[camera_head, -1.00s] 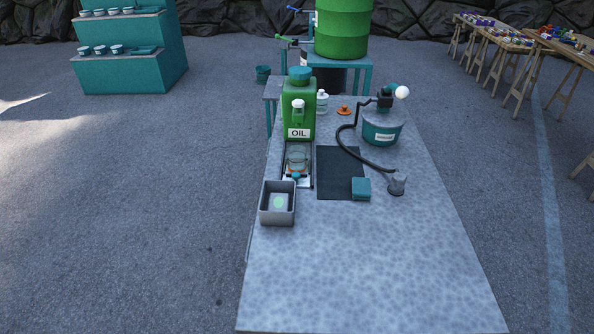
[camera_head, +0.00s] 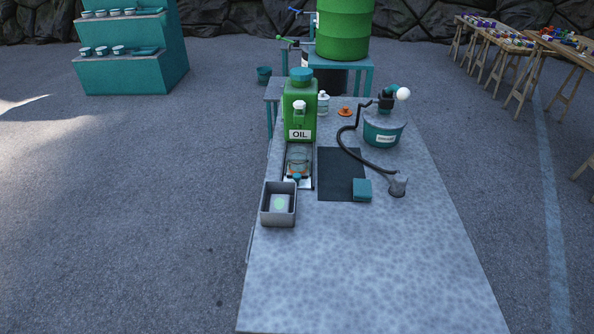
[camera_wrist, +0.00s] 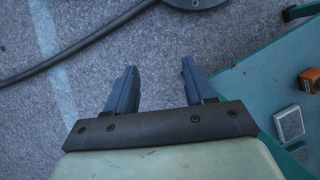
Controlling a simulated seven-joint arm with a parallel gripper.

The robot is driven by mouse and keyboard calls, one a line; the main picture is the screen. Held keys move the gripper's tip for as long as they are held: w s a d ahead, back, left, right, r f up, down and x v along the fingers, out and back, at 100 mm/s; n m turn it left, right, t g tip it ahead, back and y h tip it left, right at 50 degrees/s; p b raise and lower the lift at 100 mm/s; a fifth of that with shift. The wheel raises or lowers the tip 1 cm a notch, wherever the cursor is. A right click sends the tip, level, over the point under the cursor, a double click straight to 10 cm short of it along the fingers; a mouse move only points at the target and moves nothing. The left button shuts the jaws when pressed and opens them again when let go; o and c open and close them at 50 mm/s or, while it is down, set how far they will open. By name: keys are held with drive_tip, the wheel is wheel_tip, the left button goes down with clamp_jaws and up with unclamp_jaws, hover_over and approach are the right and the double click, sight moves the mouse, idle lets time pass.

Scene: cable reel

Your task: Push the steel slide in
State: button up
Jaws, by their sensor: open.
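The steel slide (camera_head: 305,184) shows as a pale plate sticking out at the front of a dark-railed channel below the green OIL container (camera_head: 299,112). A clear jar-like vessel with some orange sits on or over it, and a small teal part is at its front. It is too small to tell how far in the slide is. My gripper (camera_wrist: 158,78) shows only in the wrist view. Its two dark fingers are wide apart with nothing between them. It is over grey ground with a pale blue stripe, and the slide is not in that view.
A grey open box (camera_head: 279,208) stands just in front of the slide. A dark mat (camera_head: 340,172) and a teal block (camera_head: 362,190) lie to its right. A teal pot (camera_head: 382,128) has a black hose. The front of the bench is clear. The wrist view shows a teal surface (camera_wrist: 262,82).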

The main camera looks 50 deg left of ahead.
drive_tip(key=w+d+r+n+t+h, duration=0.2)
drive_tip(key=w+r+n+t, duration=0.3)
drive_tip(key=w+r, duration=1.9)
drive_tip(key=w+a+r+n, duration=0.3)
drive_tip(key=w+a+r, duration=0.8)
drive_tip(key=a+r, duration=0.1)
drive_tip(key=a+r+m+t+y, duration=0.1)
drive_tip(key=a+r, duration=0.2)
drive_tip(key=a, duration=0.5)
drive_tip(key=a+r, duration=0.3)
drive_tip(key=a, duration=0.6)
wheel_tip(320, 180, up, 14)
drive_tip(key=m+g+y, duration=0.2)
drive_tip(key=m, duration=0.1)
hover_over(297, 175)
wheel_tip(297, 175, down, 14)
drive_tip(key=shift+r, duration=0.15)
